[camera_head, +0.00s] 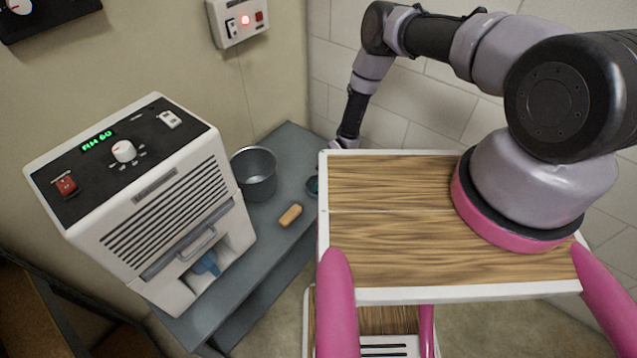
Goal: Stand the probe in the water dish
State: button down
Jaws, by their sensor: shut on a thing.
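My gripper (342,143) is at the far end of my arm, low over the back of the grey bench, just beyond the corner of the wood-topped platform. It is small in view, and its fingertips are mostly hidden behind the platform edge. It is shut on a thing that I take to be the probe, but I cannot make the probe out. A small dark round thing with a teal rim (312,186), perhaps the water dish, shows partly past the platform's left edge, nearer than the gripper. I cannot see whether anything stands in it.
The grey bench (283,248) carries a white dehumidifier (165,205) with a green display, a grey metal pot (254,174) and a tan block (290,216). Tiled wall (400,95) stands close behind the gripper.

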jog(key=shift+c, duration=2.2)
grip_release()
jog(key=shift+f, duration=0.1)
jog(key=shift+r, duration=0.25)
jog(key=v, duration=1.2)
jog(key=shift+r, duration=0.15)
